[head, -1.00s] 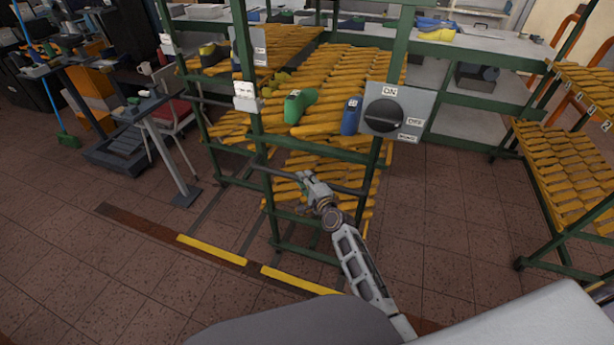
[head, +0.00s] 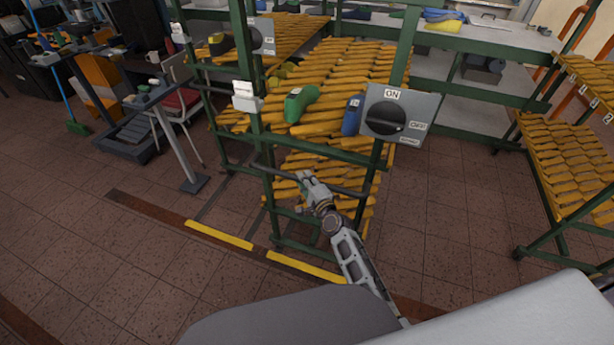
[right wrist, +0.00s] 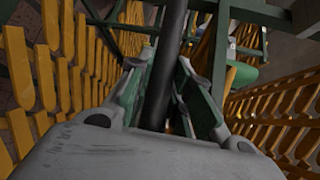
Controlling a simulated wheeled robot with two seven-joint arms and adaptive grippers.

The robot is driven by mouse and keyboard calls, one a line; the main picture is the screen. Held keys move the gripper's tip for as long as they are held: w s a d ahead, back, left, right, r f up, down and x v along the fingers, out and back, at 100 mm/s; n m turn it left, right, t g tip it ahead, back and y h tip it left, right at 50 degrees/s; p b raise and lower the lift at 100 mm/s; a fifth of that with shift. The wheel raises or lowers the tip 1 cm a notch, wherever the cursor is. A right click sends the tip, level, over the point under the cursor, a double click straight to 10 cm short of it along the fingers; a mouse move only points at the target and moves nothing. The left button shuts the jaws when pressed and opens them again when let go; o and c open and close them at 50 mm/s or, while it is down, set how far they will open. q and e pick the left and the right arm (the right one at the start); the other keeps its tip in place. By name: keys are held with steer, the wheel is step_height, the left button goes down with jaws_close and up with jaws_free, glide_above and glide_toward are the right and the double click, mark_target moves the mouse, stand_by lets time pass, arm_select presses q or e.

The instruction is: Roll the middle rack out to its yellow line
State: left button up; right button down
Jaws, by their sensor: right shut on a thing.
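The middle rack (head: 258,135) is a green frame with sloping shelves of yellow-orange shoe lasts, a green last and a blue last at its front. A dark push bar (head: 346,190) crosses its front. My right gripper (head: 306,178) is shut on this bar. In the right wrist view the dark bar (right wrist: 166,70) runs between the fingers (right wrist: 165,95). A yellow line (head: 305,267) lies on the floor just in front of the rack's lower front rail, with a small gap in the picture. My left gripper is not in view.
Another rack (head: 220,150) with its own yellow line (head: 219,235) stands to the left. A grey ON/OFF switch panel (head: 398,114) hides part of the middle rack's right side. A rack (head: 562,160) stands far right. The tiled floor in front is clear.

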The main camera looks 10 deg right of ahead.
steer(key=shift+s+a+f, duration=0.35)
steer(key=shift+s+a, duration=0.2)
steer(key=shift+s, duration=0.15)
steer(key=c, duration=1.7)
jaws_free()
steer(key=o, duration=0.4)
steer(key=shift+s+r, duration=0.1)
steer(key=shift+r, duration=0.15)
steer(key=shift+d, duration=0.1)
